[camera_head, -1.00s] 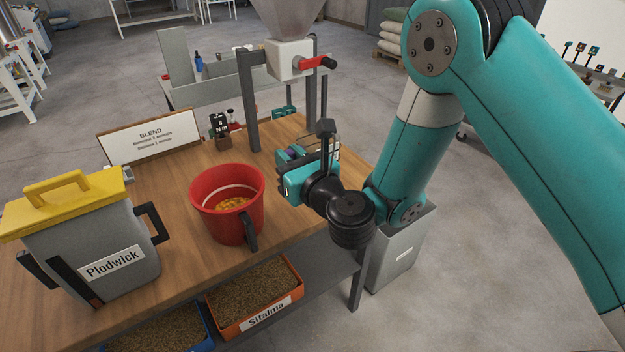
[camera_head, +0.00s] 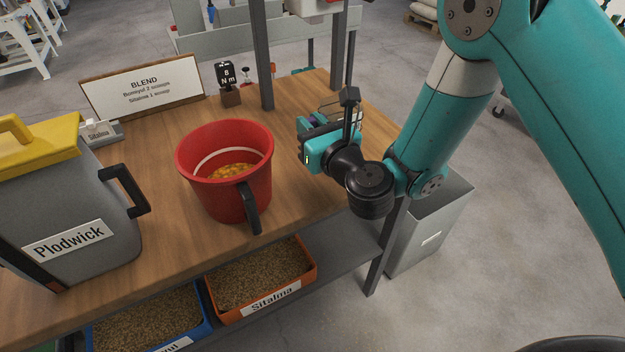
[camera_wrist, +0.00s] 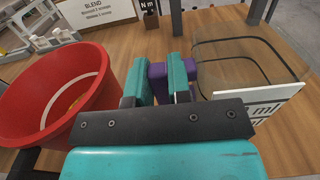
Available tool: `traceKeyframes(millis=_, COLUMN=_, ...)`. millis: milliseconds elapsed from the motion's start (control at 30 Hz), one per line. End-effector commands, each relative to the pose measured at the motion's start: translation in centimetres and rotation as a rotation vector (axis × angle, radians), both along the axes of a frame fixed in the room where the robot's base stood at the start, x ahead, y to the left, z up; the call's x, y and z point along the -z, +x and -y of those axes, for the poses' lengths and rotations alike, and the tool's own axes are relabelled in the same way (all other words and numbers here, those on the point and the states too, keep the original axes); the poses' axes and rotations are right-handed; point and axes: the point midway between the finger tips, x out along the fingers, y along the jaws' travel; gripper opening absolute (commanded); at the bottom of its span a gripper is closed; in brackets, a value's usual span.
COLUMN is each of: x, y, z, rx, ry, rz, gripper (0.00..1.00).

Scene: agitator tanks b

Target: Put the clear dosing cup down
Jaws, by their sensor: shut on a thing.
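The clear dosing cup (camera_wrist: 235,62) is a see-through vessel with dark rim lines and a white label ending in "ml", at the right of the wrist view. My gripper (camera_wrist: 158,82) is shut on its purple handle. In the head view my gripper (camera_head: 308,132) is over the right part of the wooden table (camera_head: 165,145). The cup (camera_head: 352,112) is mostly hidden there behind my gripper and wrist. I cannot tell whether its base touches the table.
A red bucket (camera_head: 235,190) with orange contents stands left of my gripper. A grey Plodwick container (camera_head: 60,205) with yellow lid is farther left. A BLEND sign (camera_head: 145,85), a small torque display (camera_head: 226,76) and a stand post (camera_head: 263,60) are behind. Trays (camera_head: 262,280) sit below.

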Motion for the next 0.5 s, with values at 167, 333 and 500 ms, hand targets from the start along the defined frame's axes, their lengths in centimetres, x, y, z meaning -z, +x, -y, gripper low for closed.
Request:
traceKeyframes(millis=167, x=4.1, y=0.0, z=0.1, rx=0.001, ry=0.000, rz=0.002, gripper=0.00)
traceKeyframes(millis=333, x=5.0, y=0.0, z=0.1, rx=0.002, ry=-0.001, rz=0.003, gripper=0.00)
traceKeyframes(millis=500, x=7.4, y=0.0, z=0.1, rx=0.002, ry=0.000, rz=0.001, gripper=0.00)
